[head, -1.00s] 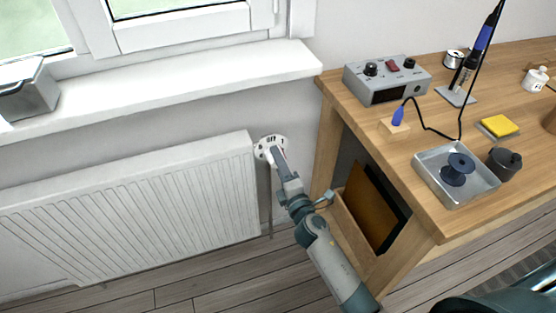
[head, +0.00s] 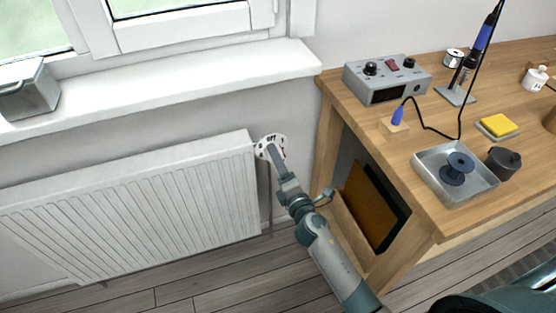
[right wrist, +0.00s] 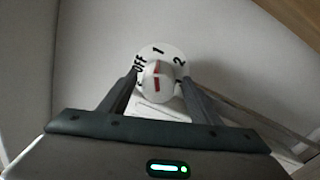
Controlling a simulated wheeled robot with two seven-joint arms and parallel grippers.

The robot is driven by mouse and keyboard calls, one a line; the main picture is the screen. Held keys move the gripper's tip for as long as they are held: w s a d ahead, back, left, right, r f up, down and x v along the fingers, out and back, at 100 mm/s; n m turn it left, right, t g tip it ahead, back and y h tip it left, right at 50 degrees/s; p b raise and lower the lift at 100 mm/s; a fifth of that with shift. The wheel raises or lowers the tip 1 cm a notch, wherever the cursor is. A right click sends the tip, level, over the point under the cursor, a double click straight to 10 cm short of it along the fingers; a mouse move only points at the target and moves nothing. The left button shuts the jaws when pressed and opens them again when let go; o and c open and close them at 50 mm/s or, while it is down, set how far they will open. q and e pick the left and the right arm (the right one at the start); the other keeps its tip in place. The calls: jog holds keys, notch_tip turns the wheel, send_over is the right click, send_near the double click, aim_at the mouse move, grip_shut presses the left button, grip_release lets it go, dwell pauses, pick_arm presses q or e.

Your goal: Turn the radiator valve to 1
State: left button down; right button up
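The radiator valve (head: 263,150) is a white knob with a round dial at the radiator's upper right end. In the right wrist view, the knob (right wrist: 157,88) carries a red mark, and the dial shows OFF, 1 and 2. The red mark points roughly up toward the 1. My right gripper (right wrist: 160,78) has one finger on each side of the knob, spread apart. I see no clear grip; whether the fingertips touch is too small to tell. In the head view my right gripper (head: 273,152) covers part of the knob. My left gripper is out of view.
The white radiator (head: 140,210) stands left of the valve, under the windowsill (head: 170,95). A wooden workbench (head: 440,215) with a grey power unit (head: 388,80) and a metal tray (head: 432,176) stands close on the right. Its leg and lower shelf are near my right arm.

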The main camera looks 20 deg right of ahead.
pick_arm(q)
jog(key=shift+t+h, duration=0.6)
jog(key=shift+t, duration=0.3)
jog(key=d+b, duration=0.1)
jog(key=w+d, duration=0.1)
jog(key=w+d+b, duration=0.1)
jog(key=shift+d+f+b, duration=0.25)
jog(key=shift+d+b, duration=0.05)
pick_arm(e)
jog(key=s+d, duration=0.1)
jog(key=s, duration=1.6)
jog(key=shift+s+f, duration=0.2)
jog(key=shift+f, duration=0.1)
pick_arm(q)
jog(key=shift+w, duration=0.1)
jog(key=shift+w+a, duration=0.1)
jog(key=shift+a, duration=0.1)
